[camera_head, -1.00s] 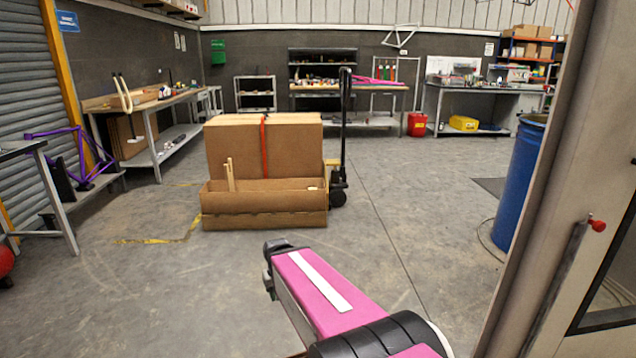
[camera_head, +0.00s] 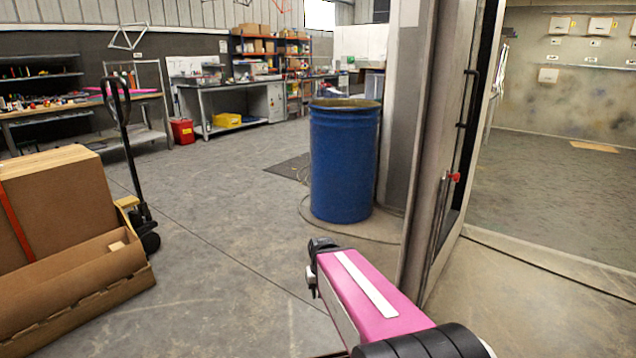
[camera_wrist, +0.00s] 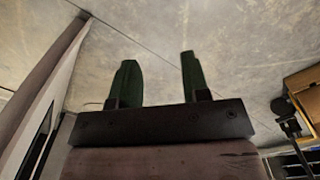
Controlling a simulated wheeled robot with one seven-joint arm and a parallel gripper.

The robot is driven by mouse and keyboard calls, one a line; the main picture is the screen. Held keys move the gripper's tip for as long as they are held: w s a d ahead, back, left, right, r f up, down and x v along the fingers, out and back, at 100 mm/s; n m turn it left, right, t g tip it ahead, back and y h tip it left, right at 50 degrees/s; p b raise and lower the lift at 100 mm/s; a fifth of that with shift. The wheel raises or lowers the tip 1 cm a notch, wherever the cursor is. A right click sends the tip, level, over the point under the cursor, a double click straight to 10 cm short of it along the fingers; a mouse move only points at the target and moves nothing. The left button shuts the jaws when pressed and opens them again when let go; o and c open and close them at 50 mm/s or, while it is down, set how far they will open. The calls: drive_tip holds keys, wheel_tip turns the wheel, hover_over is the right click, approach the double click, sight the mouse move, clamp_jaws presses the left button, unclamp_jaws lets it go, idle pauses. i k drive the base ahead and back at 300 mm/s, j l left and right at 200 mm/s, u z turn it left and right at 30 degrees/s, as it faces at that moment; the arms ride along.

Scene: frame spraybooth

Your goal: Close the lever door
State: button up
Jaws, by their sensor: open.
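The lever door (camera_head: 432,150) stands open at the right of the head view, seen nearly edge-on. A lever rod with a red knob (camera_head: 453,177) runs down its face, and a black bar handle (camera_head: 468,100) is above it. The booth interior shows beyond the door. My pink arm reaches forward just left of the door's lower part. In the wrist view my gripper (camera_wrist: 158,72) is open, its two dark green fingers apart over bare floor with nothing between them. A pale door or frame panel (camera_wrist: 38,105) passes along the left side there, apart from the fingers.
A blue barrel (camera_head: 344,160) stands on the floor left of the door, with a cable around its base. A pallet truck (camera_head: 130,150) with cardboard boxes (camera_head: 60,215) stands at the left. The floor between the boxes and barrel is clear.

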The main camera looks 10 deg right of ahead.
sight(452, 25)
drive_tip(key=i+j+z, duration=0.1)
drive_tip(key=z, duration=0.3)
drive_tip(key=i+j+z, duration=0.2)
drive_tip(key=z, duration=0.2)
drive_tip(key=i+j+z, duration=0.15)
drive_tip(key=z, duration=0.25)
drive_tip(key=i+j+z, duration=0.1)
drive_tip(key=j+z, duration=0.8)
drive_tip(key=j, duration=0.9)
